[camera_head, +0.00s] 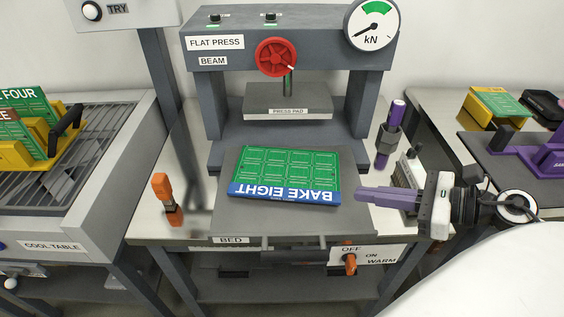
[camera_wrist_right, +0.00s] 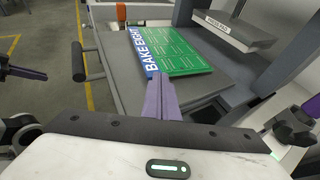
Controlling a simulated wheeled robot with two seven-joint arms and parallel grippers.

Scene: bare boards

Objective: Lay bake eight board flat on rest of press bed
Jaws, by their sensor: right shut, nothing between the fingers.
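The green bake eight board (camera_head: 288,170), with a blue lettered strip, lies apparently flat on the dark grey press bed (camera_head: 262,222). Its lettering reads upside down in the head view. My right gripper (camera_head: 360,193) is shut and empty, its purple fingers pointing left just beside the board's right end. In the right wrist view the purple fingertips (camera_wrist_right: 158,76) appear close to the corner of the board (camera_wrist_right: 185,50); contact cannot be told. A purple-fingered part, seemingly my left gripper (camera_wrist_right: 28,74), shows at the left edge of the right wrist view; its opening is unclear.
The raised press pad (camera_head: 288,103) hangs behind the board, under the beam with its red wheel (camera_head: 276,57). An orange-handled tool (camera_head: 165,197) stands left of the bed, and a purple-topped post (camera_head: 390,135) stands right of it. The cool table (camera_head: 72,215) is at left.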

